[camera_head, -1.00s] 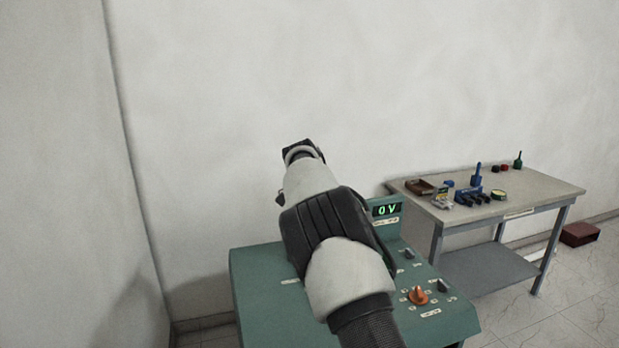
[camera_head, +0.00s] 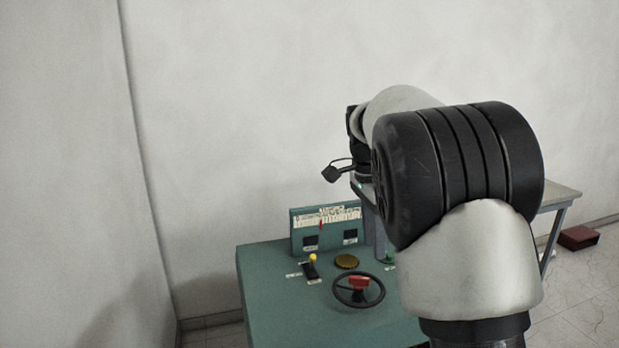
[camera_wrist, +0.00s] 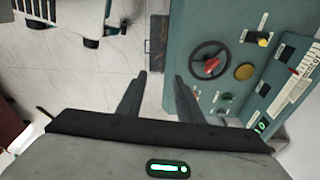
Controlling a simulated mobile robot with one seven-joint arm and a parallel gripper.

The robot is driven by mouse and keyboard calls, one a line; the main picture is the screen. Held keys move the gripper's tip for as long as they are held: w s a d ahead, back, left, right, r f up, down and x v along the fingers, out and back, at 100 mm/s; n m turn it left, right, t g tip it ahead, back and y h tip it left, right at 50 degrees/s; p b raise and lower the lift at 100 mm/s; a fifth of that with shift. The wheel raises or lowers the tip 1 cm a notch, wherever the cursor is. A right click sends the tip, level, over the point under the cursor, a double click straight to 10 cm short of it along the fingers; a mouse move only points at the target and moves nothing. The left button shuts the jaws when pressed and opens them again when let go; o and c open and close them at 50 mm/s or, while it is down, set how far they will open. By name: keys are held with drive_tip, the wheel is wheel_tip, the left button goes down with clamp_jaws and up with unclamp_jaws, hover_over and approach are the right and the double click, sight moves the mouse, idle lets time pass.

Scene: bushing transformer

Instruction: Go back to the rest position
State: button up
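My gripper (camera_wrist: 160,75) shows in the wrist view with its two dark fingers apart and nothing between them. It points down over the pale floor, beside the green console (camera_wrist: 185,20). In the head view my arm is raised and bent at the right of centre, and its thick black joint fills much of that side. The console (camera_head: 270,275) stands below and left of the arm, with a black handwheel (camera_head: 358,303) with a red centre, a yellow-tipped lever (camera_head: 312,262) and a brass disc (camera_head: 347,261).
An upright scale panel (camera_head: 328,230) with a red pointer stands at the console's back. The grey table (camera_head: 562,190) behind my arm is mostly hidden. A dark red box (camera_head: 578,238) lies on the floor at the right. The wall area left of the arm is clear.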

drive_tip(key=s+r+n+t+y, duration=0.1)
drive_tip(key=s+r+n+t, duration=0.1)
drive_tip(key=s+n, duration=0.65)
drive_tip(key=s+r+n+t+y, duration=0.1)
drive_tip(key=s+r+n+t, duration=0.15)
drive_tip(key=s, duration=1.15)
drive_tip(key=s+f+n, duration=0.4)
drive_tip(key=s, duration=0.2)
drive_tip(key=shift+s+t, duration=0.35)
drive_tip(key=shift+d+r, duration=0.1)
